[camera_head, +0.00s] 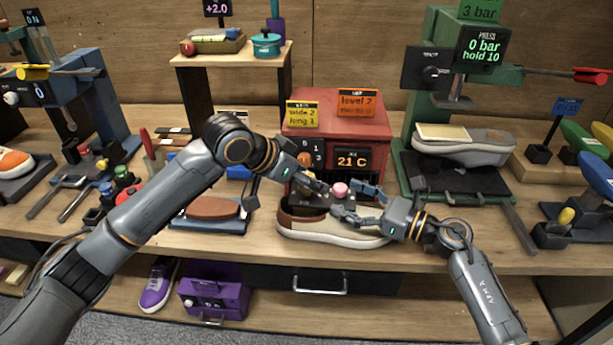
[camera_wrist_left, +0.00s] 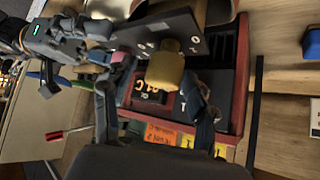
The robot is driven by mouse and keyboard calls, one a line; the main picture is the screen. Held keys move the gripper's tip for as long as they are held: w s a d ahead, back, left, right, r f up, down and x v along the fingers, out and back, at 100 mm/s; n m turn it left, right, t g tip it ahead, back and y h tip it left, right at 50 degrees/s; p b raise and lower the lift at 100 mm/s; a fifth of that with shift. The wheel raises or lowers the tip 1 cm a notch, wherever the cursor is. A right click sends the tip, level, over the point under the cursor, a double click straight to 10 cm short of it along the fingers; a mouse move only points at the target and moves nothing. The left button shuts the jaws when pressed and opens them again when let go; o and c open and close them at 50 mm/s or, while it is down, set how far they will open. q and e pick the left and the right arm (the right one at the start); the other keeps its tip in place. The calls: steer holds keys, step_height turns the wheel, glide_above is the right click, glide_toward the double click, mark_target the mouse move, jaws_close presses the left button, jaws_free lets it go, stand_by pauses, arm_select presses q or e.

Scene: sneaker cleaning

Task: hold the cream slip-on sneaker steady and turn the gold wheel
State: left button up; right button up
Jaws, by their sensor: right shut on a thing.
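The cream slip-on sneaker (camera_head: 335,237), with a brown lining and pale sole, lies at the table's front edge before the red machine (camera_head: 345,119). My right gripper (camera_head: 352,204) is shut at the sneaker's upper edge on the right; the exact contact is partly hidden. The gold wheel (camera_wrist_left: 165,68) shows in the left wrist view, below a dark panel with small markings. My left gripper (camera_head: 314,186) is in front of the machine. In its wrist view its fingers (camera_wrist_left: 155,108) are apart, one on each side of the wheel, with gaps visible.
A pink knob (camera_head: 340,189) sits close to both grippers. A brown brush (camera_head: 213,208) lies on a blue mat at the left. A green press (camera_head: 461,165) with a grey sneaker (camera_head: 464,143) stands at the right. A drawer handle (camera_head: 320,287) is below the table edge.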

arm_select(q)
steer(key=shift+a+r, duration=0.1)
steer(key=shift+a, duration=0.05)
steer(key=v, duration=1.1)
steer(key=shift+s+a+r, duration=0.2)
steer(key=shift+s+r, duration=0.05)
arm_select(e)
steer(key=o, duration=1.3)
steer(key=shift+o, duration=0.2)
steer(key=shift+d, duration=0.1)
steer(key=v, duration=1.2)
